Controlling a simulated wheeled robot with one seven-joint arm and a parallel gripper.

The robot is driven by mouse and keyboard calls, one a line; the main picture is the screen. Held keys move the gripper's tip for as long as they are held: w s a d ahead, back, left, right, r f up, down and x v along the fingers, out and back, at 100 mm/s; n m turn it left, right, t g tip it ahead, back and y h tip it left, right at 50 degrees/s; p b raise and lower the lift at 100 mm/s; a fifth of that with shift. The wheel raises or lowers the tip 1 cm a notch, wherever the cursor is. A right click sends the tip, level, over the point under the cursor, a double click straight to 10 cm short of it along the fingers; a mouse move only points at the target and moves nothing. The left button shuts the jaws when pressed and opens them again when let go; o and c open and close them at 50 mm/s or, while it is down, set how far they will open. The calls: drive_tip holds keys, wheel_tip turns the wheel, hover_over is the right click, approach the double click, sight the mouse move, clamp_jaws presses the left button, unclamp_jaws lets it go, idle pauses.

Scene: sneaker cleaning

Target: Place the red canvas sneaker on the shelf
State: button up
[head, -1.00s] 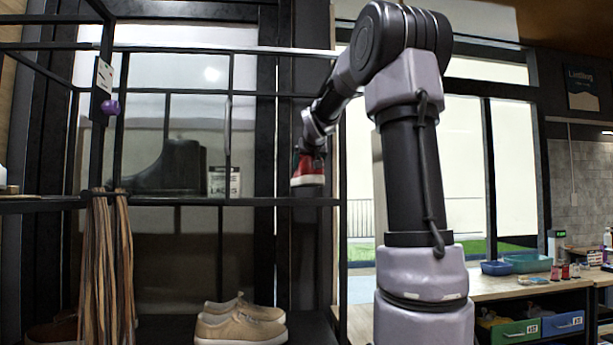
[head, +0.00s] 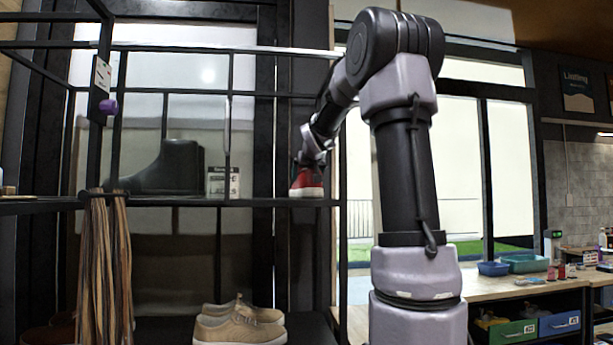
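The red canvas sneaker (head: 307,181) is at the right end of the middle shelf board (head: 260,202) in the head view. Its pale sole is at the height of the board and looks to be touching it. My gripper (head: 307,162) is at the top of the sneaker, at the end of my arm reaching in from the right. The fingers are small and dark there, and I cannot tell whether they are shut on the sneaker or open.
A black boot (head: 170,167) and a small sign (head: 223,182) stand left on the same board. Tan shoes (head: 240,322) sit on the lower level. Laces (head: 105,265) hang from the rack's left post. The board is clear between sign and sneaker. A wooden counter (head: 500,284) stands at right.

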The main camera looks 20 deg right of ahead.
drive_tip(key=o, duration=1.4)
drive_tip(key=shift+f, duration=0.1)
drive_tip(key=shift+o, duration=0.2)
drive_tip(key=shift+s+r, duration=0.2)
drive_tip(key=v, duration=1.1)
drive_tip(key=shift+s+a, duration=0.1)
drive_tip(key=shift+s, duration=0.05)
drive_tip(key=s+a+f+g+y, duration=0.2)
drive_tip(key=s+a+f, duration=0.3)
drive_tip(key=s+f, duration=0.2)
drive_tip(key=s+a+f+g+y, duration=0.2)
drive_tip(key=s+a+f, duration=0.3)
drive_tip(key=s, duration=0.5)
drive_tip(key=s+a+f+m+g+y, duration=0.1)
drive_tip(key=s+a+f+g+y, duration=0.1)
drive_tip(key=s+a+f, duration=0.3)
drive_tip(key=s+f, duration=0.4)
drive_tip(key=f, duration=0.1)
drive_tip(key=shift+s+a, duration=0.15)
drive_tip(key=shift+s, duration=0.1)
